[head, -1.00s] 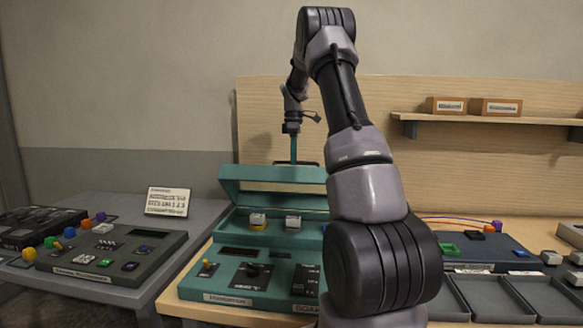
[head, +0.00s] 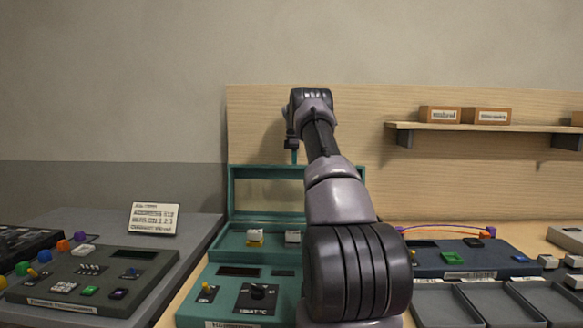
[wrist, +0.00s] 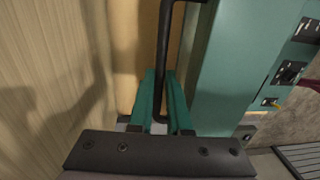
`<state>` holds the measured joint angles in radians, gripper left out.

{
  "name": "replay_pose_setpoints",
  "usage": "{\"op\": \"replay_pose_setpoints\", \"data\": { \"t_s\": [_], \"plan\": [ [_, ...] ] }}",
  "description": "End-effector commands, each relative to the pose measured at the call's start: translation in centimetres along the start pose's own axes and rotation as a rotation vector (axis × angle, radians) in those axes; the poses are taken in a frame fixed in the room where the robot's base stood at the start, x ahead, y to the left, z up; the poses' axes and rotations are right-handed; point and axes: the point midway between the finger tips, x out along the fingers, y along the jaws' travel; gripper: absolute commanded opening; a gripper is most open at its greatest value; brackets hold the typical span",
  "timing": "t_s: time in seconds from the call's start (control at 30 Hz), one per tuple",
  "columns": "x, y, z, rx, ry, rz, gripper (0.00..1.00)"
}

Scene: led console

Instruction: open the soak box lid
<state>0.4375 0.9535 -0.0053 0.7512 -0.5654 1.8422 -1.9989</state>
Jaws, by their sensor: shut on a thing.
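The soak box is part of a teal console (head: 225,242) in the middle of the head view. Its teal framed lid (head: 262,172) stands raised, close to upright, at the back. My gripper (head: 294,157) is at the lid's top edge, partly behind my arm. In the wrist view, the two teal fingers of my gripper (wrist: 161,85) are shut on a black bar handle (wrist: 165,50), which runs between them. The teal lid panel (wrist: 220,65) is just right of the fingers. My arm hides the right part of the lid and console.
A grey console (head: 95,275) and sign (head: 153,218) are left. A blue console (head: 465,258) and empty trays (head: 490,300) are right. A shelf with boxes (head: 485,127) hangs on the wooden back wall (head: 350,110).

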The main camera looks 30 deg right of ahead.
Motion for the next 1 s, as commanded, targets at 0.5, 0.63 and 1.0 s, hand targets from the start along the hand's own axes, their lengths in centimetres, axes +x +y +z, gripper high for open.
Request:
{"op": "replay_pose_setpoints", "data": {
  "t_s": [0.5, 0.63, 1.0],
  "plan": [
    [0.6, 1.8, 0.1, -0.004, -0.002, 0.014, 0.00],
    [0.6, 1.8, 0.1, -0.004, -0.002, 0.013, 0.00],
    [0.7, 1.7, 0.0, -0.002, -0.001, 0.009, 0.46]
  ]
}}
